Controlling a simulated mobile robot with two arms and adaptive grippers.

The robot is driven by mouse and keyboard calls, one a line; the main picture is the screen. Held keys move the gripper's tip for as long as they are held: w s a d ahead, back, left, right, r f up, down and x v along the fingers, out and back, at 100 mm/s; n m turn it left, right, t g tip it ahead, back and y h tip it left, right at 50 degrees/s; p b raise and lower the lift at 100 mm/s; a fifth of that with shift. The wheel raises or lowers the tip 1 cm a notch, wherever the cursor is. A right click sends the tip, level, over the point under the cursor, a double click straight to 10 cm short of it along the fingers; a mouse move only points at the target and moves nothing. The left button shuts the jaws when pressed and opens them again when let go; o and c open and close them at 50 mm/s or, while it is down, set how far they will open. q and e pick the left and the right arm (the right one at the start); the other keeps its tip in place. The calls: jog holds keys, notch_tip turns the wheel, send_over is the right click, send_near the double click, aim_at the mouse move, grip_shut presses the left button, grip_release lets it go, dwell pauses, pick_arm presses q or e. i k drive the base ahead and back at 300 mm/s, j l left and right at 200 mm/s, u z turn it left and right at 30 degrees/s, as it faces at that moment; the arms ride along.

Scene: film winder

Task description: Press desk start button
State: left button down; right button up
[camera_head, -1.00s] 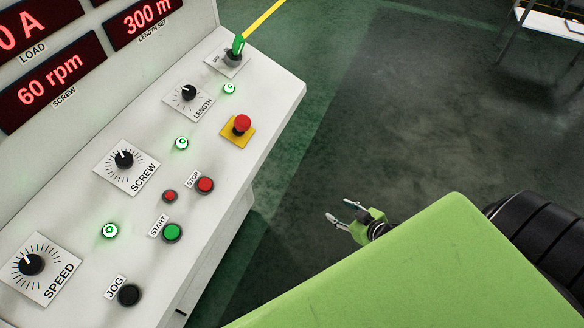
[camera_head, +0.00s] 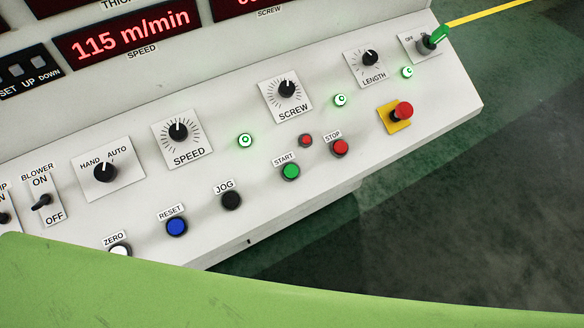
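The green START button (camera_head: 291,171) sits on the sloped white control desk (camera_head: 330,190), under a START label, near the desk's front edge. The red STOP button (camera_head: 340,147) is to its right and the black JOG button (camera_head: 231,200) to its left. A small red button or lamp (camera_head: 305,140) sits just above, between START and STOP. Neither gripper shows in the current view, and nothing touches the START button.
A red emergency stop (camera_head: 403,110) on a yellow plate stands up at the right. Blue RESET (camera_head: 176,226) and white ZERO (camera_head: 120,250) buttons are at the lower left. My green body covers the bottom. Open floor (camera_head: 440,220) lies at the right.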

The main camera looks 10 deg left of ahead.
aim_at(290, 172)
jog(key=k+l, duration=0.15)
jog(key=l, duration=0.25)
jog(key=k+l, duration=0.15)
jog(key=l, duration=0.2)
jog(key=k+l+u, duration=0.1)
jog(key=l, duration=0.3)
jog(key=k+l, duration=0.2)
jog(key=l, duration=0.2)
jog(key=k+l+u, duration=0.1)
jog(key=l, duration=0.25)
jog(key=k+l, duration=0.2)
jog(key=l, duration=0.2)
